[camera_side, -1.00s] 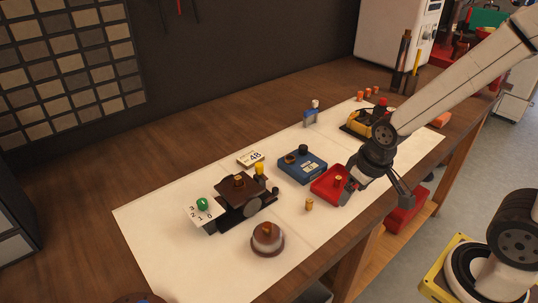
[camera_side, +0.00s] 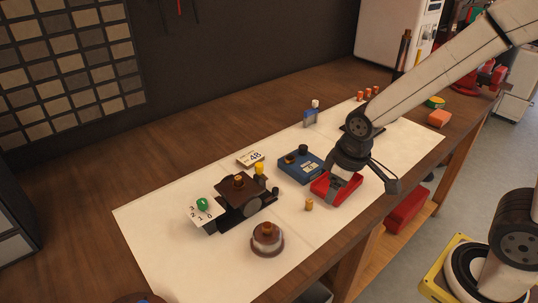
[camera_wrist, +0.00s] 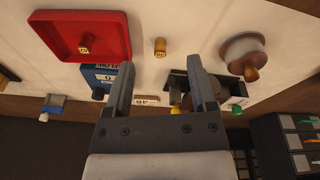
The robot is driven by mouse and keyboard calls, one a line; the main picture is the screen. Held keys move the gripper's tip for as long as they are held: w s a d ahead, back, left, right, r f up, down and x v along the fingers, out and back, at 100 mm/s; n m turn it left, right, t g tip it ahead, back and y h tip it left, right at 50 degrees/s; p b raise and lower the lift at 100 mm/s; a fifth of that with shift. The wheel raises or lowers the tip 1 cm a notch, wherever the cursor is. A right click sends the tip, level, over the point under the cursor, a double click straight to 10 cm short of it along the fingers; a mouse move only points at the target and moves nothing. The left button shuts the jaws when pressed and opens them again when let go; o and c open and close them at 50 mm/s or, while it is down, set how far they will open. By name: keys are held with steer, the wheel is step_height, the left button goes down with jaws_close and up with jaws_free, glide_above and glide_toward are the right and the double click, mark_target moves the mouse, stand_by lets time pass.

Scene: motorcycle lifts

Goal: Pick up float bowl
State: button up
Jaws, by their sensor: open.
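The likely float bowl is a round, dark brown, flanged part with a brass knob on top (camera_side: 267,238). It sits upright at the front of the white mat, and shows at the upper right in the wrist view (camera_wrist: 243,52). My gripper (camera_side: 364,190) is open and empty, above and beside the red tray, well to the right of the bowl. In the wrist view its two fingers (camera_wrist: 166,56) are spread apart with nothing held between them. The dark carburetor body (camera_side: 244,198) lies behind the bowl.
A red tray (camera_side: 321,192) holds a small brass part (camera_wrist: 84,49). A small brass piece (camera_side: 309,204) stands on the white mat (camera_side: 165,245) between tray and bowl. A blue box (camera_side: 299,168) stands behind the tray. A "48" card (camera_side: 250,158) lies behind the body. The mat's front left is clear.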

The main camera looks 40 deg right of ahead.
steer(key=w+a+r+n+g, duration=0.1)
steer(key=w+a+r+n, duration=0.1)
steer(key=w+a+n, duration=0.35)
steer(key=r+n+g, duration=0.1)
steer(key=n, duration=0.6)
glide_above(267, 224)
steer(key=shift+r, duration=0.15)
steer(key=shift+f, duration=3.9)
jaws_close()
